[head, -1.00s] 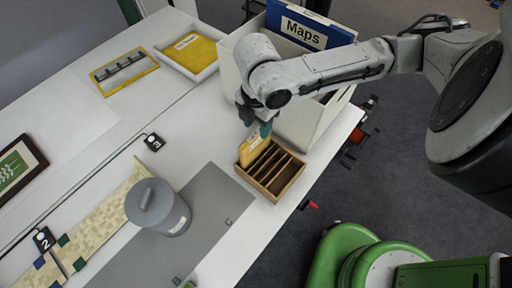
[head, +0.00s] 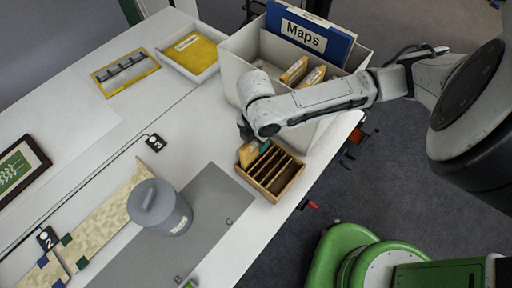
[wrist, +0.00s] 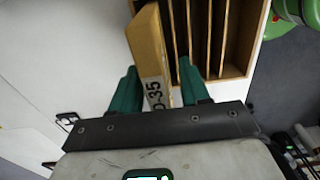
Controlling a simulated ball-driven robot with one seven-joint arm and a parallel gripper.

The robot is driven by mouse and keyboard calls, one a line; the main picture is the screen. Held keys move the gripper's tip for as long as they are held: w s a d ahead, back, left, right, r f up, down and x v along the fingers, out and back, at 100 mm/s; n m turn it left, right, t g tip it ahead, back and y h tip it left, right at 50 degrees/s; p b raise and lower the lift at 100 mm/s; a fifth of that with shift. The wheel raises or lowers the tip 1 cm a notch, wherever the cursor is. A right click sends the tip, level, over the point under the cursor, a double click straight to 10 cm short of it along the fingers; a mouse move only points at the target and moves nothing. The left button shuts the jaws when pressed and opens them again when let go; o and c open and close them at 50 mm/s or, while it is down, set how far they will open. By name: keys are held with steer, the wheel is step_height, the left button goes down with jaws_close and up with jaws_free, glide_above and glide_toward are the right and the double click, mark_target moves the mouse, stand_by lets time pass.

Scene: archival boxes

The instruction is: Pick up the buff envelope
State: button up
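A buff envelope (head: 248,154) stands in the left end slot of a small wooden rack (head: 268,187), its top above the rack. In the wrist view the envelope (wrist: 150,55) shows a label ending in "35" and lies between the two green fingers of my gripper (wrist: 158,68). The fingers are open, with a gap on the right side of the envelope; the left finger is close to it, and I cannot tell if it touches. In the head view my gripper (head: 254,142) is low at the rack, partly hidden by my wrist.
A white box (head: 238,62) behind holds a blue "Maps" folder (head: 303,37) and buff items (head: 294,70). A grey lidded canister (head: 160,207) stands left of the rack on a grey mat (head: 215,215). The table edge is close on the rack's right.

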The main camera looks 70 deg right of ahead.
jaws_close()
stand_by(0.3)
